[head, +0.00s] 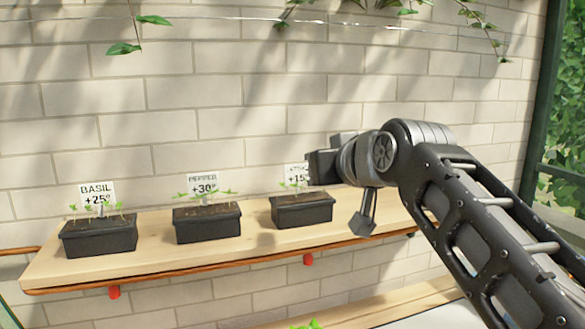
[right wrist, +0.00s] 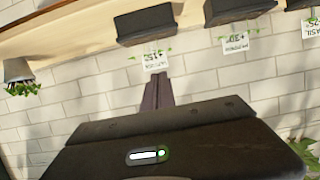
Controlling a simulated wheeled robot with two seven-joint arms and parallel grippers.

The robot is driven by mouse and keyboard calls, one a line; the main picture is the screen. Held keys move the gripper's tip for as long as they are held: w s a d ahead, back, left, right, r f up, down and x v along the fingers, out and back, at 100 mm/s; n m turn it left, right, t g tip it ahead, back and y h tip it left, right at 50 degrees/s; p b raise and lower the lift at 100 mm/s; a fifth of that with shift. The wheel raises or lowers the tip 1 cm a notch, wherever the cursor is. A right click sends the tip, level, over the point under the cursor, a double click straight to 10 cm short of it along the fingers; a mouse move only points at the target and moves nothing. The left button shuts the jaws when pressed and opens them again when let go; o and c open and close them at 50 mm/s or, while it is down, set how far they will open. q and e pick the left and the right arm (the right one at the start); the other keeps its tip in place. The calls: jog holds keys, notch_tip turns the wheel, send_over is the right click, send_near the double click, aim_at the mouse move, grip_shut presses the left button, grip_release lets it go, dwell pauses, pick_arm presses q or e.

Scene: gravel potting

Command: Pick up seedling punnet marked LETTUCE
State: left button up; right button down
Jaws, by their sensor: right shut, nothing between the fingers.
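The LETTUCE punnet (head: 302,210) is a black tray of small seedlings at the right end of the visible row on the wooden shelf. Its white label, partly hidden by my right gripper in the head view, shows +15. The right wrist view sees it inverted, with the punnet (right wrist: 147,25) above its label (right wrist: 155,61). My right gripper (head: 312,166) is shut and empty, in front of or beside the label; the exact gap is unclear. Its fingers (right wrist: 157,88) point toward the label in the right wrist view. My left gripper is not in view.
The BASIL punnet (head: 98,237) and PEPPER punnet (head: 207,223) stand to the left on the shelf (head: 160,262). A grey pot with a green plant (right wrist: 18,72) shows in the right wrist view. A brick wall (head: 250,120) stands behind. Vines hang above.

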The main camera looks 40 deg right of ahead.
jog(key=p+x, duration=0.1)
jog(key=x, duration=0.2)
jog(key=r+p+x, duration=0.1)
jog(key=x, duration=0.3)
jog(key=r+p+x, duration=0.1)
jog(key=x, duration=0.3)
jog(key=shift+w+d+r+p, duration=0.15)
jog(key=shift+w+p, duration=0.15)
jog(key=shift+w, duration=0.3)
jog(key=shift+w, duration=0.1)
jog(key=s+b, duration=0.1)
jog(key=s+a+b, duration=0.1)
jog(key=s, duration=0.1)
jog(key=shift+s, duration=0.35)
